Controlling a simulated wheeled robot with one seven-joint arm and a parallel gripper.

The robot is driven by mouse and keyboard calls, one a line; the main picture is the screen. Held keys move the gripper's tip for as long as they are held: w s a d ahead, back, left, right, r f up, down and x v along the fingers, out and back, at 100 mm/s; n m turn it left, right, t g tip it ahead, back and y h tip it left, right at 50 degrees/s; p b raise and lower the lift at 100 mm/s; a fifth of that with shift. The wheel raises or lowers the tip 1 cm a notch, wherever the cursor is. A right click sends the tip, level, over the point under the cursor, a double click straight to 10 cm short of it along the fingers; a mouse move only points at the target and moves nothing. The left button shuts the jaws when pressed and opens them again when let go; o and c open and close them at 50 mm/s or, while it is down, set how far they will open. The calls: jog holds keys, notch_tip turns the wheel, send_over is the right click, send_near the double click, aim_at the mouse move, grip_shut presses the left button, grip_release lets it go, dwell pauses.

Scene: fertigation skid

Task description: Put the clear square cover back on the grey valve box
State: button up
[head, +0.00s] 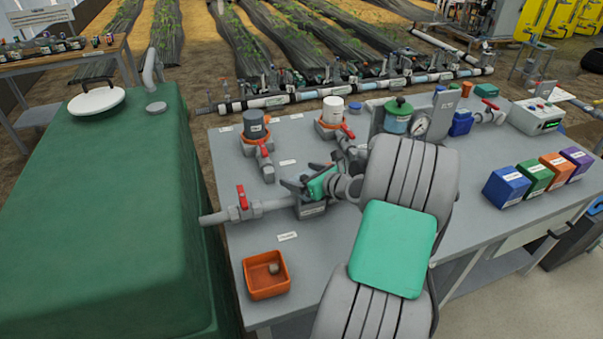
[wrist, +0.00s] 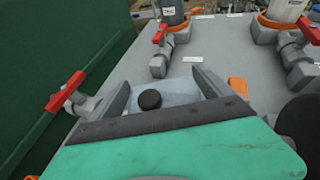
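The clear square cover (wrist: 178,91) is a pale, see-through plate with a black knob (wrist: 150,99), seen in the wrist view. My gripper (wrist: 165,82) has its two grey fingers at opposite sides of the cover and looks shut on it, the knob standing free between them. In the head view my gripper (head: 306,187) is right above the grey valve box (head: 312,210), which sits on the bench in line with the grey pipe. My gripper hides most of the box top, so I cannot tell whether the cover touches it.
A red-handled valve (head: 242,199) on the pipe is just left of the box. More red-handled valves (head: 265,152) stand behind. An orange tray (head: 266,275) holding a small round item is in front. A green tank (head: 95,210) stands left of the bench; coloured boxes (head: 506,187) stand right.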

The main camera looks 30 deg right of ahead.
jog(key=shift+o, duration=1)
jog(key=shift+r, duration=0.15)
jog(key=v, duration=1.2)
jog(key=a+f+n+g+y, duration=0.1)
jog(key=a+n+g, duration=0.2)
jog(key=a+n, duration=0.55)
jog(key=a+f+n+g, duration=0.2)
jog(key=a+n+g, duration=0.1)
jog(key=a+n, duration=0.55)
jog(key=s+a+r+n+g+h, duration=0.2)
jog(key=s+a+n+g, duration=0.2)
jog(key=s+a+n, duration=0.5)
jog(key=n, duration=0.8)
jog(key=shift+s+a+r+n+h, duration=0.3)
jog(key=shift+s+h, duration=0.05)
jog(key=shift+h, duration=0.05)
jog(key=shift+c, duration=0.4)
